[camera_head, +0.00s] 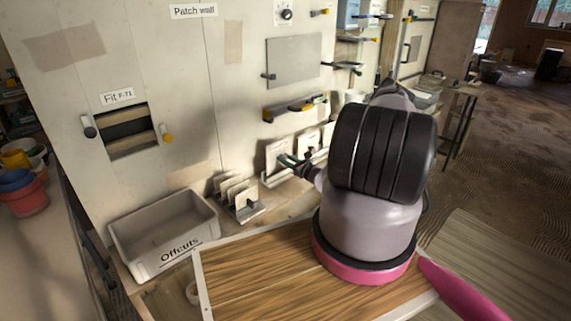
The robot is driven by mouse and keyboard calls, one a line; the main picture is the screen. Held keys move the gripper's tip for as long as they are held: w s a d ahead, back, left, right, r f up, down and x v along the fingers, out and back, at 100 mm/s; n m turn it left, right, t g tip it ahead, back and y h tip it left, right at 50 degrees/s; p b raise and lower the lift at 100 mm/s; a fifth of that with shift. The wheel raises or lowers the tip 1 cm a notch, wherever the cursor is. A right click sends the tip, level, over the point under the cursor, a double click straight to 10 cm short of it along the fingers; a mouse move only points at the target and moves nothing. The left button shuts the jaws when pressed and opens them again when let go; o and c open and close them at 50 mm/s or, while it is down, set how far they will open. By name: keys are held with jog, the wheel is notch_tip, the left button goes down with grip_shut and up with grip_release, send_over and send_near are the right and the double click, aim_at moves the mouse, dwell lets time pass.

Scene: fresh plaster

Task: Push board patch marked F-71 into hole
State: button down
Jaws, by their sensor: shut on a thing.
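The hole (128,134) is a dark rectangular opening in the pale patch wall, under a label (117,96) reading "Fit F-71". Boards show inside it. My gripper (289,160) is at the rack low on the wall, to the right of the hole. It is shut on a pale board patch (275,155), the leftmost there. I cannot read a mark on it. My arm hides part of the rack.
A grey "Offcuts" bin (140,262) stands below the hole. A small holder with several upright pieces (238,196) stands between bin and rack. Other pale boards (302,143) stand in the rack. A shelf with tools (295,108) sticks out above. A wooden tabletop (250,280) lies in front.

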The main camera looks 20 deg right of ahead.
jog(key=shift+r, duration=0.65)
jog(key=shift+v, duration=2.95)
